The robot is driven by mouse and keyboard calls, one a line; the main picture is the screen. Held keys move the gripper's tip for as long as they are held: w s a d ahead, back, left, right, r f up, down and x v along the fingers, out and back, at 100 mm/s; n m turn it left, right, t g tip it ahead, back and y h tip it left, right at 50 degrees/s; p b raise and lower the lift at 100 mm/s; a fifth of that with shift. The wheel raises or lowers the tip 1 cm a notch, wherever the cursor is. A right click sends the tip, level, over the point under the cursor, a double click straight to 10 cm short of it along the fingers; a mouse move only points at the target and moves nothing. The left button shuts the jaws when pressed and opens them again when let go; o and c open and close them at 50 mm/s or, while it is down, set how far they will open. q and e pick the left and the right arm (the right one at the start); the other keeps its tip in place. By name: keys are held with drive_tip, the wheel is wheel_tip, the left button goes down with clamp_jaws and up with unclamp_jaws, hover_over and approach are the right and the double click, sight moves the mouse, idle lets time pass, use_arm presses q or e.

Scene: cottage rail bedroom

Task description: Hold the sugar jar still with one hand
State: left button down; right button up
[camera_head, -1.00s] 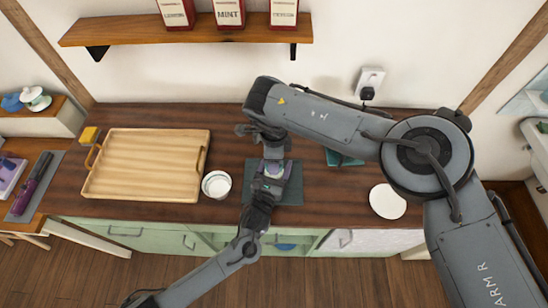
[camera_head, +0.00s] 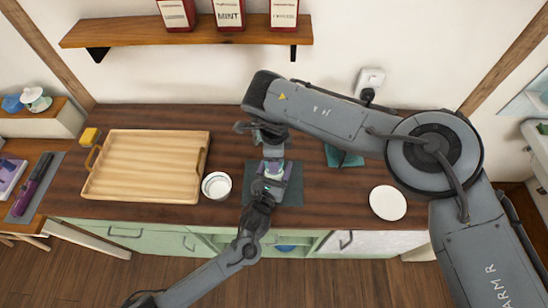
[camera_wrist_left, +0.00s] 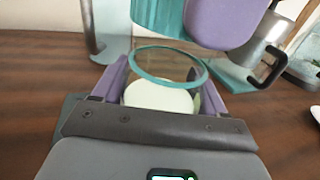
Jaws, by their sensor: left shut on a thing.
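The sugar jar stands on a dark mat (camera_head: 291,192) in the middle of the counter, mostly hidden by my arms in the head view. In the left wrist view the glass jar (camera_wrist_left: 165,98) is open, with a teal rim and white contents. My left gripper (camera_wrist_left: 163,100) is shut around it, with purple fingers on both sides. A ribbed teal lid (camera_wrist_left: 158,17) is above and apart from the rim. My right gripper (camera_head: 272,160) is over the jar; a purple finger of it lies against the lid, which it holds up.
A wooden tray (camera_head: 145,165) lies left on the counter, with a white cup (camera_head: 216,186) between it and the jar. A white plate (camera_head: 388,202) and a teal item (camera_head: 343,157) are to the right. A metal mug (camera_wrist_left: 250,62) shows behind the jar in the wrist view.

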drive_tip(key=shift+r, duration=0.3)
drive_tip(key=shift+r, duration=1.95)
use_arm(q)
unclamp_jaws()
drive_tip(key=shift+s, duration=0.1)
